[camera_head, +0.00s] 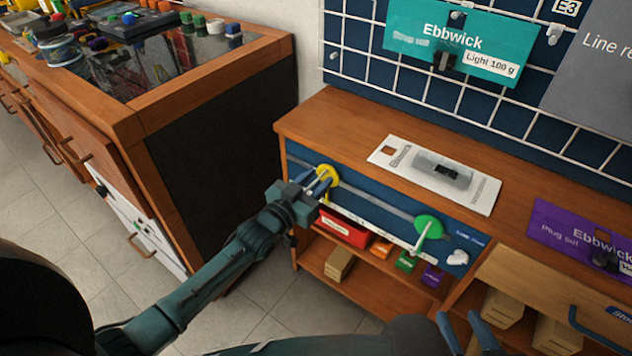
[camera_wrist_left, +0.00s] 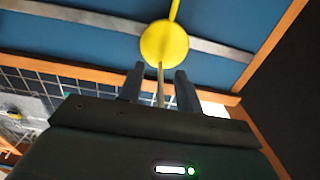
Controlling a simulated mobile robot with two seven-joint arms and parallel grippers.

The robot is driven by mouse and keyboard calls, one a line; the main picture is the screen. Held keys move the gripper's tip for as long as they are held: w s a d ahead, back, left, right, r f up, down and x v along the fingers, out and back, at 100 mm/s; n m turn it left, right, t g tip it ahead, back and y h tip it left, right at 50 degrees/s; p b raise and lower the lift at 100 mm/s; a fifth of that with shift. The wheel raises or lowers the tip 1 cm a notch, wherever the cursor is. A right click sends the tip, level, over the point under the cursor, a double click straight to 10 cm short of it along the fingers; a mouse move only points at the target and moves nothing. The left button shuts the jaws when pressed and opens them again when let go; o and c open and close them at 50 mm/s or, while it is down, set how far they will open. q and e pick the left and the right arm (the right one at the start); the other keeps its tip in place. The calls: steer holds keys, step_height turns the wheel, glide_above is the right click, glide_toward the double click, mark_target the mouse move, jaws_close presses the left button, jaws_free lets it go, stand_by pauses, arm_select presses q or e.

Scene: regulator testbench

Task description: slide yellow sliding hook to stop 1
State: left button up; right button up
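The yellow sliding hook (camera_head: 327,178) sits near the left end of the grey rail (camera_head: 375,208) on the blue panel below the counter. In the left wrist view its round yellow disc (camera_wrist_left: 165,43) is ahead of the fingertips, and a thin pale peg runs back from it. My left gripper (camera_wrist_left: 160,85) is open, with one finger on each side of the peg and visible gaps to both. In the head view this gripper (camera_head: 322,184) partly covers the hook. My right gripper (camera_head: 467,325) is open and empty at the bottom. Stop markings are not readable.
A green hook (camera_head: 428,227) sits further right on the same rail. A white knob-like piece (camera_head: 457,257) is at the panel's right end. Below are a red box (camera_head: 343,229) and smaller boxes. A wooden cabinet (camera_head: 215,130) stands left.

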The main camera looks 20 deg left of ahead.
arm_select(q)
steer(key=shift+w, duration=0.25)
jaws_close()
stand_by(0.5)
